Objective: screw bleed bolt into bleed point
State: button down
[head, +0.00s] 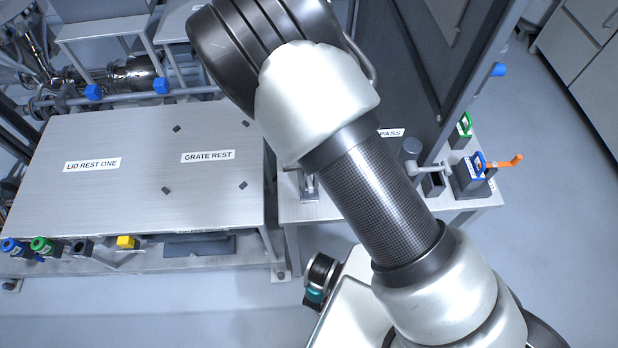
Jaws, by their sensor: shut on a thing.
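My arm crosses the middle of the head view from the lower right to the top and hides what is behind it. My gripper is not in view, so I cannot see its fingers or anything in them. I cannot make out the bleed bolt or the bleed point. A small metal fitting (309,188) shows partly beside my arm on the right-hand bench, and I cannot tell what it is.
A steel bench (110,195) has labels "LID REST ONE" and "GRATE REST" and small dark pegs; its top is otherwise clear. Coloured holders (42,246) line its front. An orange handle (503,161) sticks out right of the right-hand bench (470,204). A dark panel (400,75) stands behind.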

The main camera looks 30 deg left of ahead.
jog(key=m, duration=0.3)
jog(key=shift+f+m, duration=0.1)
jog(key=shift+m, duration=0.2)
jog(key=shift+d+f+m, duration=0.15)
jog(key=shift+m, duration=1.35)
jog(key=c, duration=1.5)
grip_release()
